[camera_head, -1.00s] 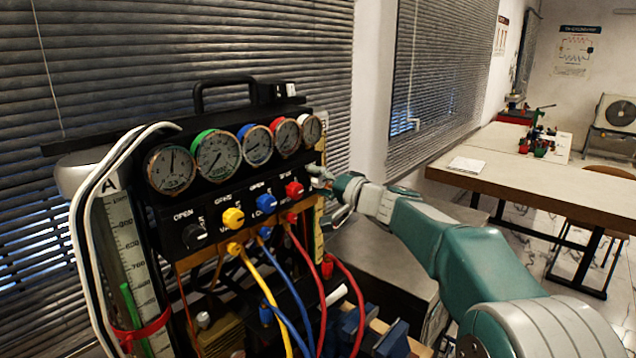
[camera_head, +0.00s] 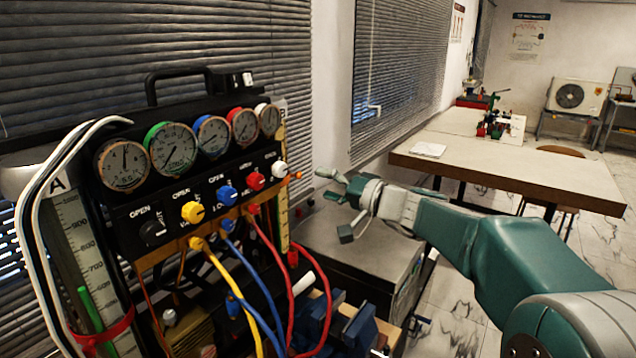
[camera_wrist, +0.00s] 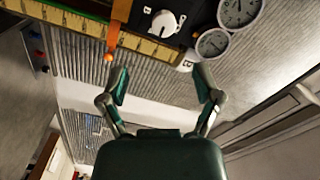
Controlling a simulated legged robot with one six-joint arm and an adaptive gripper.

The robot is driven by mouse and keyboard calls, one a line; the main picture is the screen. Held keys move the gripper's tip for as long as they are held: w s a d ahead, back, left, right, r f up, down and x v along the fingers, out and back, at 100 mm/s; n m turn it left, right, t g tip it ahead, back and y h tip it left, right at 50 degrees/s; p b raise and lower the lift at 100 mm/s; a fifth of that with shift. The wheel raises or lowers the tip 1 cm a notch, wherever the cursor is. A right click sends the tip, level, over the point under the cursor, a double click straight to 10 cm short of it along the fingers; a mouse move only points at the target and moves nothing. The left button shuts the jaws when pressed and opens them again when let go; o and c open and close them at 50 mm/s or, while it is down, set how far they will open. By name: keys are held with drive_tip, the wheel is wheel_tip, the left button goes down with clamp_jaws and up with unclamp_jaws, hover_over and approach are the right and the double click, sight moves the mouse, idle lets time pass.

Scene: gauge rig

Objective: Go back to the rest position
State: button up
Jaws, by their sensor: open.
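My gripper (camera_head: 335,203) is open and empty in the head view, to the right of the gauge rig (camera_head: 140,215) and clear of it. The wrist view also shows my gripper (camera_wrist: 163,90) with its two fingers spread and nothing between them. The rig has a row of several round gauges and a row of knobs in black, yellow, blue, red and white. The white knob (camera_head: 279,169) is nearest my gripper. In the wrist view the white knob (camera_wrist: 162,22) lies beyond the fingertips, apart from them.
Yellow, blue and red hoses (camera_head: 272,262) hang from the rig's front. A grey cabinet (camera_head: 345,250) stands below my gripper. A wooden table (camera_head: 500,165) stands at the back right. Window blinds (camera_head: 260,60) are behind the rig.

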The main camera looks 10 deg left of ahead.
idle(0.4)
drive_tip(key=s+d+f+h, duration=0.5)
drive_tip(key=s+d, duration=0.4)
drive_tip(key=s, duration=0.2)
drive_tip(key=s+d+f+g+h, duration=0.1)
drive_tip(key=s+d+f+h, duration=0.4)
drive_tip(key=s+d, duration=0.4)
drive_tip(key=s+d+f+h, duration=0.5)
drive_tip(key=s+d, duration=0.4)
drive_tip(key=s, duration=0.3)
drive_tip(key=shift+s+m+h, duration=0.4)
drive_tip(key=shift+h, duration=0.4)
drive_tip(key=shift+a+r, duration=0.1)
drive_tip(key=c, duration=0.3)
drive_tip(key=shift+a, duration=0.15)
drive_tip(key=shift+c, duration=0.2)
